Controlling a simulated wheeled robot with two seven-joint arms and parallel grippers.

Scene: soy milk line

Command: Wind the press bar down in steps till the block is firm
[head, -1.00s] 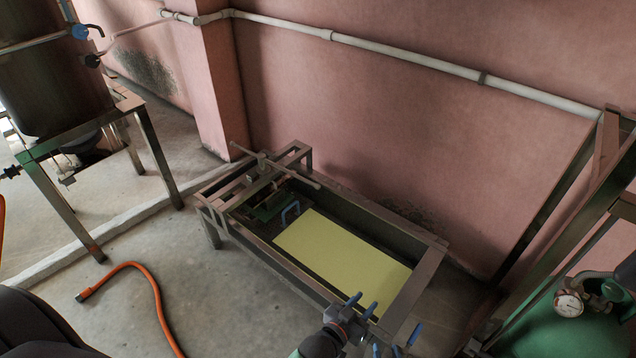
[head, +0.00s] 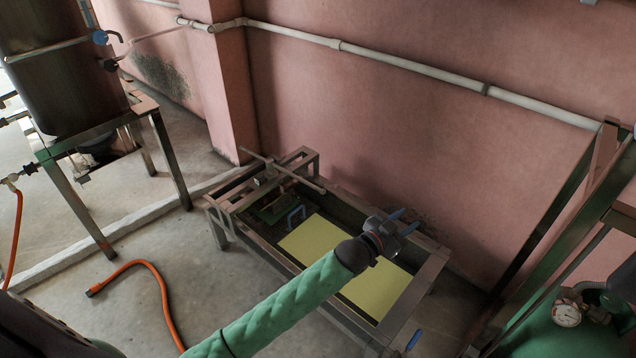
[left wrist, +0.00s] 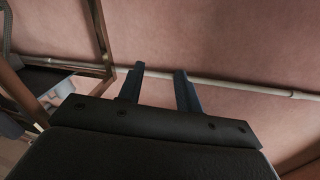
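The press bar (head: 283,169) is a thin cross handle on the press frame (head: 310,161), at the left end of a low metal table (head: 437,266). Below it is a dark green press plate (head: 271,209). A blue handle (head: 296,214) stands beside the plate. Whether a block lies under the plate is hidden. My left gripper (head: 405,222) is above the right part of the table, right of the press and apart from the bar. In the left wrist view its two fingers (left wrist: 160,92) are apart with nothing between them. Only a blue fingertip of my right gripper (head: 414,339) shows at the bottom.
A pale yellow sheet (head: 316,240) lies in the table, partly behind my left arm. A tank on a metal stand (head: 165,160) is at the left. An orange hose (head: 150,268) lies on the floor. A green tank with a gauge (head: 566,313) is at the lower right.

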